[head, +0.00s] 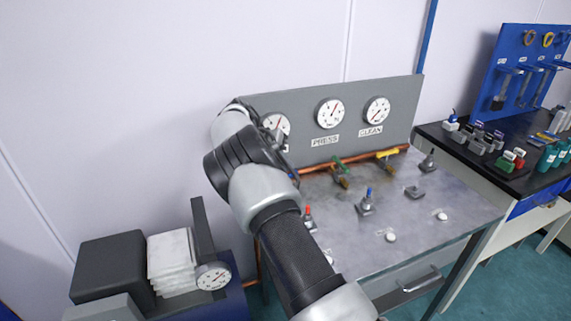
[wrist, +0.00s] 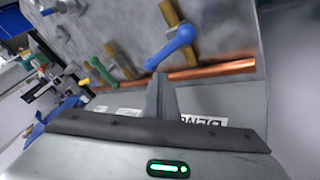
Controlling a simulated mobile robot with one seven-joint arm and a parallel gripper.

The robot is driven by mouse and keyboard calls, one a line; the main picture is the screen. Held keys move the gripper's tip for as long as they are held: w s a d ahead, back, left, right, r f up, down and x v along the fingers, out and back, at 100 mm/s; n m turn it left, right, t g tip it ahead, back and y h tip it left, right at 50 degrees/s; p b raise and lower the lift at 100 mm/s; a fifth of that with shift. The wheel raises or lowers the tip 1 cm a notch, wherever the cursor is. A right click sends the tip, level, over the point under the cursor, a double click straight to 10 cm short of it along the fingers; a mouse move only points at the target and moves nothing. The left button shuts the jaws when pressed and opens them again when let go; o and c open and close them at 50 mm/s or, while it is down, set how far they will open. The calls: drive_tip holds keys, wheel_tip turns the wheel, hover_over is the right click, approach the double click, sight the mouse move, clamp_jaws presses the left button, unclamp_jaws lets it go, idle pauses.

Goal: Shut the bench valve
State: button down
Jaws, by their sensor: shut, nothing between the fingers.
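My gripper (wrist: 159,78) is shut and empty in the wrist view; my arm hides it in the head view. Its fingertips are right beside the free end of a blue valve lever (wrist: 176,47); I cannot tell whether they touch. The blue lever sits on a brass valve body (wrist: 172,14) and lies at a slant to the copper pipe (wrist: 225,67). A green-handled valve (wrist: 104,72) and a yellow-handled one (wrist: 85,82) stand further along; the head view also shows the green (head: 340,163) and yellow (head: 388,154) handles. A partly hidden label (wrist: 204,121) is on the panel by my fingers.
The grey panel (head: 405,105) carries round gauges, with labels PRESS and CLEAN readable. A dark side bench (head: 480,165) with bottles is at right.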

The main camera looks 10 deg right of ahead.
drive_tip(key=shift+s, duration=0.1)
idle(0.3)
drive_tip(key=shift+s+a+f+b, duration=0.1)
drive_tip(key=shift+s+b, duration=0.05)
drive_tip(key=shift+b, duration=0.15)
drive_tip(key=shift+s+a+b, duration=0.1)
drive_tip(key=shift+s+b, duration=0.2)
drive_tip(key=shift+s, duration=0.25)
drive_tip(key=p+v, duration=0.1)
drive_tip(key=v, duration=1.6)
drive_tip(key=shift+r+p, duration=0.25)
drive_tip(key=shift+p, duration=0.15)
drive_tip(key=shift+a, duration=0.1)
